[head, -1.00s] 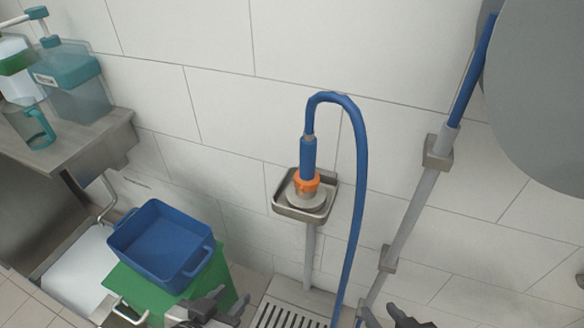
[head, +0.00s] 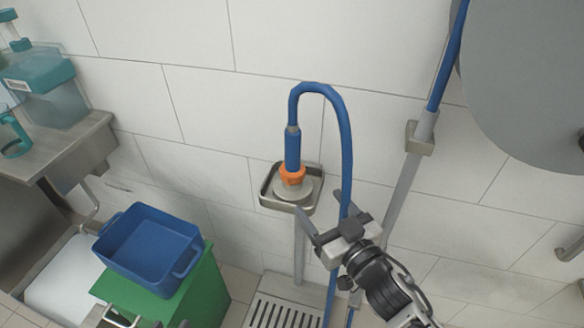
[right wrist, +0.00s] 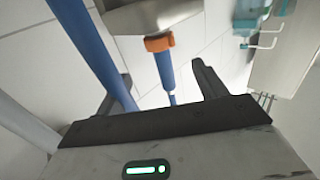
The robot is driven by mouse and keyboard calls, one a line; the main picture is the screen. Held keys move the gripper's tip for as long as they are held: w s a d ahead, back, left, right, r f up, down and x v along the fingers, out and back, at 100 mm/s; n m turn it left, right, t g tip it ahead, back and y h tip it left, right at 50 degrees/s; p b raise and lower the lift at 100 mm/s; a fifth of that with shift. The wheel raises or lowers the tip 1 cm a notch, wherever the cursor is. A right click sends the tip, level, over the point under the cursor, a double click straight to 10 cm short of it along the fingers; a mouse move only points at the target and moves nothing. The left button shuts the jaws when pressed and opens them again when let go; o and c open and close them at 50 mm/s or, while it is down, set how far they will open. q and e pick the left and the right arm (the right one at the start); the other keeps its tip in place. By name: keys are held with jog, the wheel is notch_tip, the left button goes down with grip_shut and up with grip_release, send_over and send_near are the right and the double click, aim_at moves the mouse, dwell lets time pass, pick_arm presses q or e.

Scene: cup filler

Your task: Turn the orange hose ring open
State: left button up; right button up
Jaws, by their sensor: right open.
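The orange hose ring (head: 292,175) sits at the lower end of the upright blue hose end (head: 292,150), above a round grey fitting (head: 294,190) in a small metal wall tray (head: 268,199). My right gripper (head: 331,206) is open and empty, in front of and a little below right of the ring. In the right wrist view the ring (right wrist: 159,43) shows beyond the gap between the open fingers (right wrist: 165,85), apart from them. My left gripper (head: 185,323) shows only as a dark tip at the bottom edge; its jaws are hidden.
The looping blue hose (head: 346,150) hangs close beside my right gripper; it also passes outside a finger in the right wrist view (right wrist: 92,45). A grey pipe (head: 405,185) stands right. A blue bin (head: 150,255) on a green box (head: 205,295) and a floor grate (head: 280,318) lie below.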

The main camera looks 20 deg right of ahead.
aim_at(299, 177)
jog(key=w, duration=0.4)
jog(key=w+a, duration=0.1)
jog(key=w, duration=0.3)
jog(key=w+a, duration=0.1)
jog(key=w, duration=0.3)
jog(key=shift+w+a, duration=0.2)
jog(key=shift+a, duration=0.05)
jog(key=c, duration=1)
